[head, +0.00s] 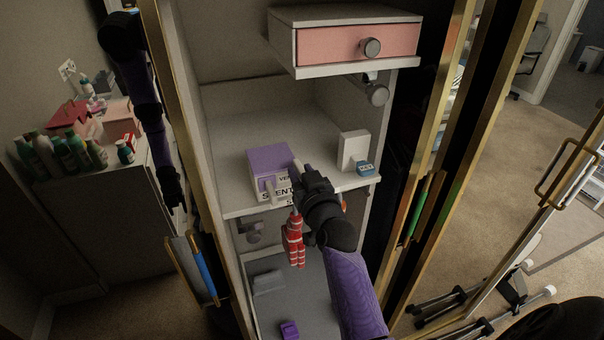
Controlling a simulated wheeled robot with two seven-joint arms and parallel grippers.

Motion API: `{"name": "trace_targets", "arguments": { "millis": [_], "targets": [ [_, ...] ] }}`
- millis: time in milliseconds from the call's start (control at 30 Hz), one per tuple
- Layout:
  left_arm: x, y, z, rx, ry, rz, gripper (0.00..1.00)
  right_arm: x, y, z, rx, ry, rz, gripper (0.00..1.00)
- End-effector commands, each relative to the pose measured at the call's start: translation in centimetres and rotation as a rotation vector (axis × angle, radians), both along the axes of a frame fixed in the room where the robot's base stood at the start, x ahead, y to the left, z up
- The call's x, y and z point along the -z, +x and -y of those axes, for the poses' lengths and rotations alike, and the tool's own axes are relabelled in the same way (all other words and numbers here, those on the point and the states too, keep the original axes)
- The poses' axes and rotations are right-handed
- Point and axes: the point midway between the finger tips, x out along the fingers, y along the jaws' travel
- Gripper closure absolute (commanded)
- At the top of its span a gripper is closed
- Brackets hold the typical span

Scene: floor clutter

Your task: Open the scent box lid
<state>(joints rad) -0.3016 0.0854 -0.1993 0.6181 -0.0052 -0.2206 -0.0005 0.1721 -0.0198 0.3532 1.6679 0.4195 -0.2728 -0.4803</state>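The scent box (268,160) is a purple box with a white label reading "SCENT" on its lower front. It stands on the white cabinet shelf at the middle of the head view, and its lid looks closed. My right gripper (296,183) is at the box's right front corner, partly covering the label. Whether it touches the box is unclear, and its finger gap is hard to make out. My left arm hangs at the left, with its dark gripper end (176,194) pointing down, away from the box; its fingers are unclear.
A white box (354,150) and a small blue item (366,169) stand right of the scent box. A pink-fronted drawer (352,43) overhangs the shelf. A red striped item (294,240) shows below the shelf edge. Gold-framed doors (432,160) flank the cabinet.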

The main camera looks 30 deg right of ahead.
Motion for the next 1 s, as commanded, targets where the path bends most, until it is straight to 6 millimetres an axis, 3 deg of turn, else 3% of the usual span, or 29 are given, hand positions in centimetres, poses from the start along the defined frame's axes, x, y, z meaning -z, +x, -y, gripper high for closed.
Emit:
{"name": "trace_targets", "arguments": {
  "millis": [33,133,167,1000],
  "targets": [
    [-0.01,0.09,0.00,0.000,0.000,0.002,0.41,0.00,-0.01,0.00,0.000,0.000,0.000,0.78],
    [-0.02,0.20,0.01,0.000,0.000,0.004,0.41,0.00,-0.01,0.00,0.000,0.000,0.000,0.99],
    [-0.02,0.21,0.02,0.000,0.000,0.005,0.41,0.00,-0.01,0.00,0.000,0.000,0.000,1.00],
    [0.00,0.14,0.16,-0.002,-0.003,0.002,0.41,0.00,-0.02,-0.01,0.000,0.000,0.000,1.00]
  ]
}}
